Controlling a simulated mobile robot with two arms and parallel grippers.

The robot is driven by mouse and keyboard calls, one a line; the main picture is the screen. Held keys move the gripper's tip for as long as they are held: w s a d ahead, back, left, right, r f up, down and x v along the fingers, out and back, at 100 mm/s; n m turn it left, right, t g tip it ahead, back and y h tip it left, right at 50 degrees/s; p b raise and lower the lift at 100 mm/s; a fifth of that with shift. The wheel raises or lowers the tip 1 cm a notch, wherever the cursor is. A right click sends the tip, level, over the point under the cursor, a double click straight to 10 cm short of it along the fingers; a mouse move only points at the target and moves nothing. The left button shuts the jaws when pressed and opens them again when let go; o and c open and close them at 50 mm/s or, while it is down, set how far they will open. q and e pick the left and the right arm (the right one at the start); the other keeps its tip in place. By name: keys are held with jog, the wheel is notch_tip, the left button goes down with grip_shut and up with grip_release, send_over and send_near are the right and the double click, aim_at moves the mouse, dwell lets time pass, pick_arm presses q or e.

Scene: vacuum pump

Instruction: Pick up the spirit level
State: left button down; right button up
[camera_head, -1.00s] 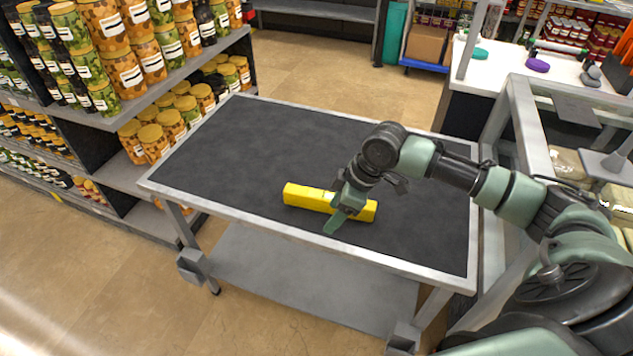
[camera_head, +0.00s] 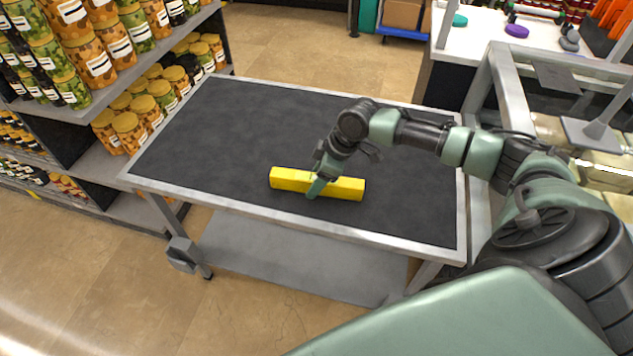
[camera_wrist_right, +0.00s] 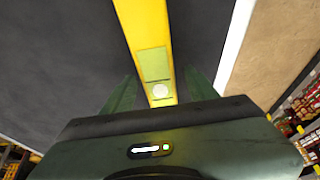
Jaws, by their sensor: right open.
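The spirit level is a yellow bar (camera_head: 345,188) lying on the dark top of the cart (camera_head: 230,130), near its front edge. My right gripper (camera_head: 317,187) is over the middle of the level, pointing down. In the right wrist view the level (camera_wrist_right: 148,35) runs between the two green fingers of my gripper (camera_wrist_right: 160,92), with a gap on each side. The gripper is open and holds nothing. A pale green patch with a round whitish spot shows on the level there. My left gripper is not in view.
A shelf with several jars (camera_head: 130,130) stands left of the cart. A white counter (camera_head: 480,45) and a metal frame (camera_head: 480,90) stand at the right. The rest of the cart top is clear.

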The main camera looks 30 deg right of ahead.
grip_shut()
jog(key=shift+r, duration=0.1)
